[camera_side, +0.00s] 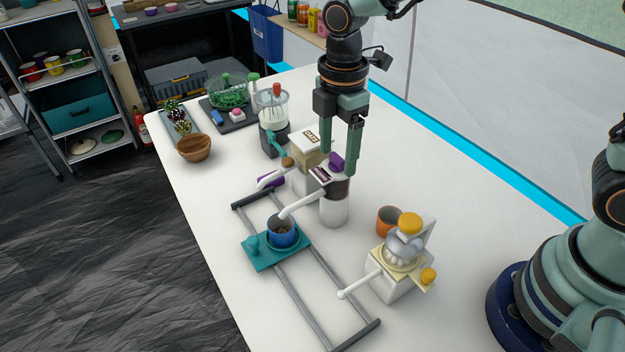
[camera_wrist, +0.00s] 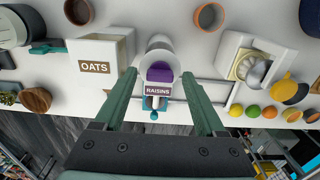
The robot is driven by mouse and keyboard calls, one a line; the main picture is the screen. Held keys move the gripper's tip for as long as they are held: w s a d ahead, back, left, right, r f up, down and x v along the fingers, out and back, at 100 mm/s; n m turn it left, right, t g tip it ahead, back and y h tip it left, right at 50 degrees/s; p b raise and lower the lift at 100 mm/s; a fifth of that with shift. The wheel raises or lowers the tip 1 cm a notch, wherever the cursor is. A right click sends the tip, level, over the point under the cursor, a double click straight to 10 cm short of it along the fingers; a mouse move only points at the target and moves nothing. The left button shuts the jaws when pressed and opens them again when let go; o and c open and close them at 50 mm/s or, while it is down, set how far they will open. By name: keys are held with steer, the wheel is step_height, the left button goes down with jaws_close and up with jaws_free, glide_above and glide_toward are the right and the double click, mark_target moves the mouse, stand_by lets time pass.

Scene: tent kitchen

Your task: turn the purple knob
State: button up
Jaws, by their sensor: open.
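The purple knob (camera_side: 337,161) sits on top of the white raisins dispenser (camera_side: 334,207), which has a white spout and a dark label. In the wrist view the purple knob (camera_wrist: 160,72) shows above the RAISINS label (camera_wrist: 158,90). My gripper (camera_side: 339,160) points down over the dispenser with its two green fingers apart. In the wrist view the fingertips (camera_wrist: 159,76) lie on either side of the knob, with a visible gap on each side. I cannot tell the exact height of the tips against the knob.
A blue cup (camera_side: 281,233) stands on a teal carriage (camera_side: 264,257) on grey rails below the spout. The oats dispenser (camera_side: 307,143) stands close behind. A juicer (camera_side: 395,282) and an orange cup (camera_side: 388,220) stand nearer.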

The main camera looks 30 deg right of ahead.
jaws_close()
steer(key=shift+m, duration=0.4)
steer(key=m, duration=0.8)
steer(key=shift+r+m, duration=0.1)
steer(key=shift+m, duration=0.2)
steer(key=m, duration=0.4)
steer(key=shift+m, duration=2.1)
